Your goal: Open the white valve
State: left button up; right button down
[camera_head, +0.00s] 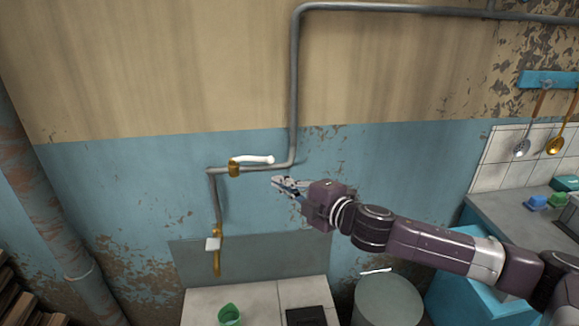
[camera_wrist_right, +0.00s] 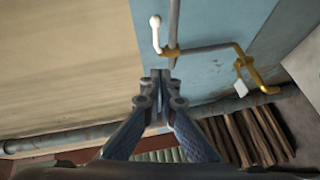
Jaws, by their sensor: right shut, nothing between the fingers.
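The white valve handle (camera_head: 252,159) sits on a brass valve body (camera_head: 235,169) on the grey wall pipe. The handle points right, lying roughly along the short horizontal pipe run. In the right wrist view the white handle (camera_wrist_right: 155,36) is at the top, left of the grey pipe, with its brass body (camera_wrist_right: 172,53) below. My right gripper (camera_head: 277,182) is just below and right of the handle's free end, apart from it in the picture. In the wrist view the right gripper (camera_wrist_right: 160,76) has its fingers together and empty. My left gripper is out of view.
A brass tap (camera_head: 217,260) with a small white lever (camera_head: 213,243) hangs lower on the pipe. Below are a pale counter (camera_head: 255,294) with a green cup (camera_head: 229,314) and a round grey barrel (camera_head: 388,300). Ladles (camera_head: 522,146) hang at right. The wall around the valve is bare.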

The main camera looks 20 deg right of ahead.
jog(key=p, duration=0.4)
send_near(256, 160)
jog(key=w+a, duration=0.3)
jog(key=w, duration=0.1)
jog(key=shift+w+d+f, duration=0.4)
jog(key=shift+w+d, duration=0.1)
jog(key=shift+w, duration=0.3)
